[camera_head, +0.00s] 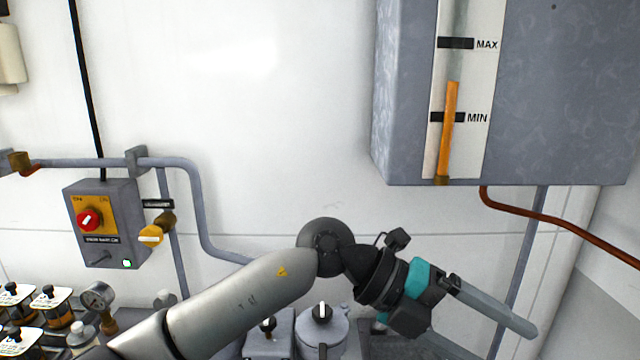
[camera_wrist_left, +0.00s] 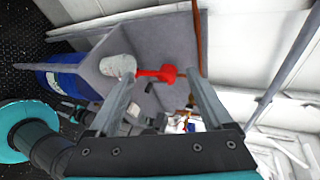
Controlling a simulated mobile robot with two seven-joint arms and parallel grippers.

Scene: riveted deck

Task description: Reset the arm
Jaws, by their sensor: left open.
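My left arm (camera_head: 215,300) comes in from the lower left of the head view and reaches across to the right. My left gripper (camera_head: 510,345) points right and down, below the wall tank. One finger shows fully; the other runs partly out at the bottom edge. In the left wrist view the gripper (camera_wrist_left: 160,78) has its two fingers wide apart. A red handle (camera_wrist_left: 165,74) and a pale cylinder (camera_wrist_left: 118,66) show beyond the fingers, and nothing is visibly held. My right gripper is not in view.
A grey tank (camera_head: 570,90) with a MAX/MIN gauge (camera_head: 450,120) hangs at upper right. A switch box (camera_head: 104,225) with a red knob is at left. Several jars (camera_head: 50,305) and a pressure gauge (camera_head: 97,296) stand at lower left. A blue drum (camera_wrist_left: 68,78) shows in the wrist view.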

